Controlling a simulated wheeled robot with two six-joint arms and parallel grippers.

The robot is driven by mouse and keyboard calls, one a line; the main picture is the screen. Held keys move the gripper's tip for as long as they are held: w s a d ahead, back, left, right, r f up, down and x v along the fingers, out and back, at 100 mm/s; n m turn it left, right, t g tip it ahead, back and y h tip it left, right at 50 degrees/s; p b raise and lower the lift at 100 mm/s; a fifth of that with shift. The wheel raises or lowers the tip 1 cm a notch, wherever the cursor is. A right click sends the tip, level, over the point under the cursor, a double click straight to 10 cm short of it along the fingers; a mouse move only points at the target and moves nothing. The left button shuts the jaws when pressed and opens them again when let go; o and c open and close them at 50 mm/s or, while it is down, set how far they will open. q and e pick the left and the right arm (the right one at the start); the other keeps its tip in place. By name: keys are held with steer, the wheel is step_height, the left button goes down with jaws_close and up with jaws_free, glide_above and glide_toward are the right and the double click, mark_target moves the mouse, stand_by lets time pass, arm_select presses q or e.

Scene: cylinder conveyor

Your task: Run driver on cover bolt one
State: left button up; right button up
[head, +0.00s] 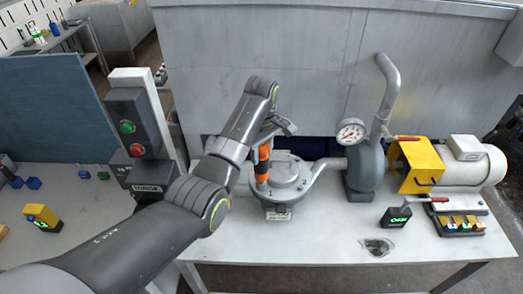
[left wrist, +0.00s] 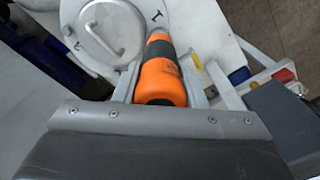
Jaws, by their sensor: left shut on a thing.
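My left gripper (head: 265,150) is shut on an orange and black driver (head: 262,168). The driver stands roughly upright over the near left part of the round grey cover (head: 290,172). My right gripper is not in view.
Right of the cover stand a grey pipe housing (head: 365,165) with a dial gauge (head: 351,132) and a yellow and white motor (head: 470,160). A small black display box (head: 396,217) and a tool tray (head: 460,224) sit on the table. A switch post (head: 133,122) stands left.

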arm_select(q)
steer(key=shift+s+f, duration=0.1)
steer(key=shift+f, duration=0.3)
stand_by(0.9)
steer(key=shift+w+r, duration=0.2)
steer(key=shift+r, duration=1.75)
